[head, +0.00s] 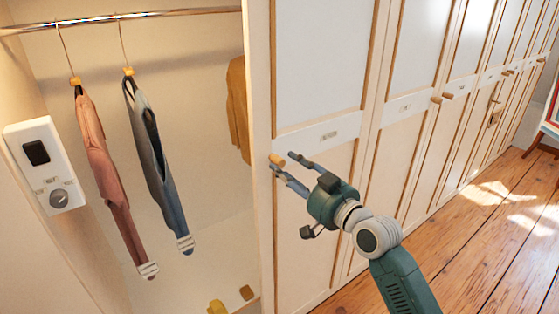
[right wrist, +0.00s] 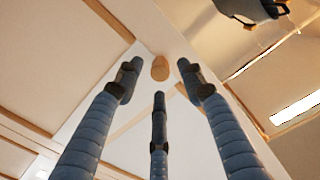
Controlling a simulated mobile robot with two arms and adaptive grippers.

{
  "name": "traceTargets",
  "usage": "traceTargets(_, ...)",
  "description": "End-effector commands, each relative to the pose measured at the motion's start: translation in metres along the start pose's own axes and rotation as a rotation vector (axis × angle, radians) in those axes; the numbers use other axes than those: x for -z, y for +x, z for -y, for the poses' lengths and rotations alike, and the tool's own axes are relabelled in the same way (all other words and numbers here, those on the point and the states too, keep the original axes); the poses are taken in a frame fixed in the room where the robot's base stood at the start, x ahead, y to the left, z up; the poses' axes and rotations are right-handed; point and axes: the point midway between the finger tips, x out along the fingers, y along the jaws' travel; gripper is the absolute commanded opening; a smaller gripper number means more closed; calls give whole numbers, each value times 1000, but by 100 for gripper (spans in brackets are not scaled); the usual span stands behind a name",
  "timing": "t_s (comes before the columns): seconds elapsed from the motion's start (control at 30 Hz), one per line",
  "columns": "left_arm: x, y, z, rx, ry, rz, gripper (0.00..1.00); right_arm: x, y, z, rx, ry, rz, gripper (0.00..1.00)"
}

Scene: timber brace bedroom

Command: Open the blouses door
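A pale wardrobe door (head: 318,215) with timber trim has a small wooden knob (head: 277,160) near its left edge and a label plate (head: 327,137), too small to read. My right gripper (head: 284,162) is at this knob, its fingers spread. In the right wrist view the knob (right wrist: 160,68) shows between and just beyond the fingertips of the open gripper (right wrist: 160,83). I cannot tell whether any finger touches it. Left of this door an open compartment shows a pink garment (head: 103,165) and a blue-grey garment (head: 155,150) on hangers. My left gripper is not in view.
A metal rail (head: 150,15) crosses the open compartment, with a mustard garment (head: 238,108) partly hidden behind the door edge. A white panel with a dial (head: 45,165) is on the left wall. More closed doors (head: 410,165) run right. The wooden floor (head: 480,240) is clear.

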Motion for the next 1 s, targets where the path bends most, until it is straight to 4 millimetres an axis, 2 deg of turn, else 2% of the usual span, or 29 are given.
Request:
traceTargets(0.1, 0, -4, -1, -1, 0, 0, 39, 1, 21, 1, 1, 1, 1, 39)
traceTargets(0.23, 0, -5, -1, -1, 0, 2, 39, 0, 34, 0, -1, 1, 1, 39)
traceTargets(0.6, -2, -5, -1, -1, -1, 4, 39, -1, 41, 0, -1, -1, 1, 39)
traceTargets(0.67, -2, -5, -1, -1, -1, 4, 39, -1, 40, 0, -1, -1, 1, 31)
traceTargets(0.8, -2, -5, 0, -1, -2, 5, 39, -1, 40, 0, -1, -1, 1, 3)
traceTargets(0.83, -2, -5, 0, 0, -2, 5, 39, -1, 40, 0, -1, -1, 1, 0)
traceTargets(1.0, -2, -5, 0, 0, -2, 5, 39, -1, 40, 0, -1, -1, 1, 0)
